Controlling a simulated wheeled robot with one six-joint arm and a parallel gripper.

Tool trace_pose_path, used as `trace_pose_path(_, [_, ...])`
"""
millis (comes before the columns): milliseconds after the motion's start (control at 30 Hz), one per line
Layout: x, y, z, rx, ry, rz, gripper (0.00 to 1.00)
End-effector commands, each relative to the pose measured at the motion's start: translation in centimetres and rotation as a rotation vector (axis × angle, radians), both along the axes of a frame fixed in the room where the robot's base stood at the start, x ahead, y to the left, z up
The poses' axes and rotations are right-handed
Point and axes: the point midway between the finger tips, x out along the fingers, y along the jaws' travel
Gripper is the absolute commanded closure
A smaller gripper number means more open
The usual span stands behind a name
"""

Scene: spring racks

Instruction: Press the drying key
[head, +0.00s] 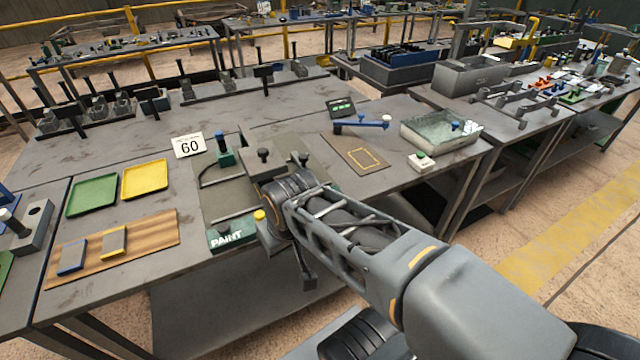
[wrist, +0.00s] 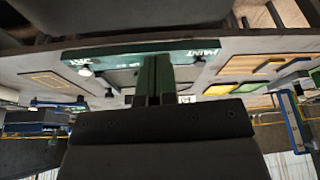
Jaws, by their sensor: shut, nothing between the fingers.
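The green key panel (head: 231,235) lies along the front edge of the workstation, with PAINT lettering and a yellow button (head: 260,215) beside it. In the wrist view, which is upside down, the panel (wrist: 120,54) spans the upper middle. DRY lettering shows at its left end, with a small pale round key (wrist: 85,72) next to it. My gripper (wrist: 154,96) is shut and empty, and in the picture it lies between the DRY and PAINT ends. I cannot tell whether it touches the panel. In the head view my wrist and arm hide the DRY end.
A sign reading 60 (head: 188,146), a green tray (head: 93,195) and a yellow tray (head: 145,179) are left of the station. A board (head: 360,153) with a yellow outline, a glass-like tank (head: 440,131) and a white button box (head: 422,162) are on the right.

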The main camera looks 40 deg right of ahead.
Motion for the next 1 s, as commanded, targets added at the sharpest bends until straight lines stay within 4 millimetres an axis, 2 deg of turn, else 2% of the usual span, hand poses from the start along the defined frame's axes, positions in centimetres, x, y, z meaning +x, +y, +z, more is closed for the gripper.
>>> trace_pose_path(267, [0.6, 0.0, 0.3, 0.044, 0.007, -0.054, 1.00])
trace_pose_path(367, [2.6, -0.2, 1.1, 0.170, 0.015, -0.210, 1.00])
trace_pose_path(467, [6.1, -1.5, 2.1, 0.373, 0.014, -0.487, 1.00])
trace_pose_path(567, [10.3, -4.5, 2.8, 0.603, -0.005, -0.833, 1.00])
trace_pose_path(600, [11.9, -6.1, 3.0, 0.689, -0.018, -0.971, 1.00])
trace_pose_path(700, [14.8, -10.5, 2.8, 0.869, -0.055, -1.278, 1.00])
trace_pose_path(800, [16.4, -14.7, 2.4, 1.009, -0.093, -1.525, 1.00])
trace_pose_path(900, [17.2, -18.3, 1.8, 1.111, -0.127, -1.715, 1.00])
trace_pose_path(1000, [17.5, -20.8, 1.2, 1.182, -0.154, -1.846, 1.00])
